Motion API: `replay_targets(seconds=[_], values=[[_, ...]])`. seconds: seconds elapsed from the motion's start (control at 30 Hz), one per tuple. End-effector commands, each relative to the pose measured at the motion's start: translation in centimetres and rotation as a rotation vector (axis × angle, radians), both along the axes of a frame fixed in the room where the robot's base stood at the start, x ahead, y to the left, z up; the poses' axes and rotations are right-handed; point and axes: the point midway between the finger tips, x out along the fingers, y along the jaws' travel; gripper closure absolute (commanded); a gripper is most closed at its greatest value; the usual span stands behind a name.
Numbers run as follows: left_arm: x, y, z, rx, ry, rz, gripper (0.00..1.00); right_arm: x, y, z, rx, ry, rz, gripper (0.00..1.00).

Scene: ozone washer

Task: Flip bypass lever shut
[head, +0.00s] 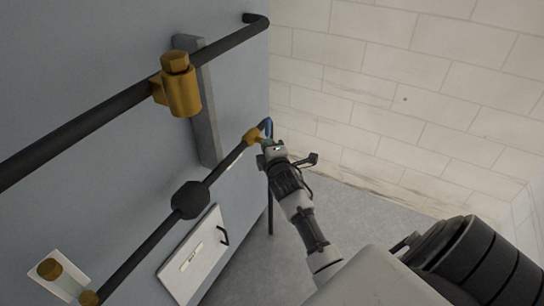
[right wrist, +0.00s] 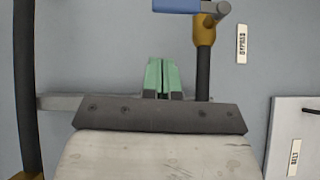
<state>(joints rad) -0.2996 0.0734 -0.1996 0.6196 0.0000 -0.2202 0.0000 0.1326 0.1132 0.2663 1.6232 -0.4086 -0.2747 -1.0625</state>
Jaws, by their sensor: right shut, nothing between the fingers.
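The bypass lever has a blue handle (head: 268,124), which also shows at the top edge of the right wrist view (right wrist: 178,5). There it points left from a grey pivot (right wrist: 215,8), crosswise to the dark pipe. The pivot sits at a brass valve body (right wrist: 205,29), also visible in the head view (head: 252,136). A white label reading BYPASS (right wrist: 241,44) is right of the valve. My right gripper (right wrist: 162,76) has green fingertips together, empty, below the blue handle and left of the pipe. In the head view it (head: 267,146) is close to the valve; contact cannot be told. My left gripper is out of view.
A dark upper pipe (head: 90,119) with a brass fitting (head: 181,92) runs along the grey-blue cabinet wall. A grey bar (head: 206,115) stands behind the pipes. A white labelled panel (head: 190,262) with a dark handle is below. Open floor and a tiled wall (head: 420,85) are at right.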

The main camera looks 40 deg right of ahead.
Motion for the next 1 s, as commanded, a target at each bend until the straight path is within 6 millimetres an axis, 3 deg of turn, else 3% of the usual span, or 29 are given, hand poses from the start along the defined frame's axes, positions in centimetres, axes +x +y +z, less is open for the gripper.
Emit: replay_targets(seconds=[0.1,0.3,1.0], values=[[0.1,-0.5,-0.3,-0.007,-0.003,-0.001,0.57,-1.9,0.8,-0.2,0.001,0.002,0.001,1.0],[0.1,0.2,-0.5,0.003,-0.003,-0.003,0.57,-3.6,1.5,-0.1,0.001,0.002,0.0,1.0],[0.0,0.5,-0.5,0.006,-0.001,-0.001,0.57,-3.8,1.7,-0.7,0.014,0.01,0.003,1.0]])
